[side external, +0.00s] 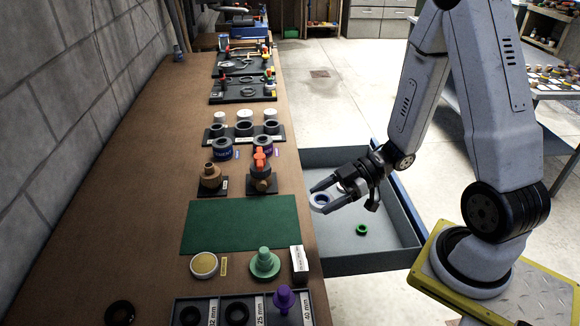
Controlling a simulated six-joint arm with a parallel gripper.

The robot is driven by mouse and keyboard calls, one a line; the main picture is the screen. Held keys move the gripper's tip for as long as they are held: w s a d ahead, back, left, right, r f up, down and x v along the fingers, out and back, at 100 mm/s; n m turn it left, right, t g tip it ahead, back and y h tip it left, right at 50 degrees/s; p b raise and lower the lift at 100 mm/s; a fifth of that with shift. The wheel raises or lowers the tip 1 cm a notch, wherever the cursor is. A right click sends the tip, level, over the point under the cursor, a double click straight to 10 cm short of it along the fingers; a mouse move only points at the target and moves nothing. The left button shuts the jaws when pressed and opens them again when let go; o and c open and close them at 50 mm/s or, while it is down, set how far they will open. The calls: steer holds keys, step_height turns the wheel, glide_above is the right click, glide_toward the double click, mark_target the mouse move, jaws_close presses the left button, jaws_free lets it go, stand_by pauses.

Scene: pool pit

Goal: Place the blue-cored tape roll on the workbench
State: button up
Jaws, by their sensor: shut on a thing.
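The blue-cored tape roll (320,201) is white with a blue ring, held at the tips of my gripper (323,194). My gripper is shut on it, its fingers pointing left toward the workbench. The roll appears above the near-left part of an open grey drawer, close to the bench edge; its exact height is hard to tell. The workbench (150,190) is a long brown top along the block wall.
The open drawer (345,256) holds a green ring-shaped roll (362,230); another pale item behind my fingers is partly hidden. On the bench, a bare green mat (240,224) lies between valve fittings (261,172) and a green stepped piece (264,262). Bare wood lies left of the mat.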

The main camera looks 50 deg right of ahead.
steer(key=w+d+r+m+t+h, duration=0.1)
steer(key=w+r+m+t+h, duration=0.1)
steer(key=w+m+t+h, duration=0.4)
steer(key=shift+w+r+m+t+h, duration=0.3)
steer(key=shift+w+m+h, duration=2.65)
steer(key=shift+w, duration=3.3)
steer(key=shift+f, duration=0.1)
steer(key=shift+v, duration=2.3)
steer(key=shift+w+y, duration=0.15)
steer(key=shift+y, duration=0.1)
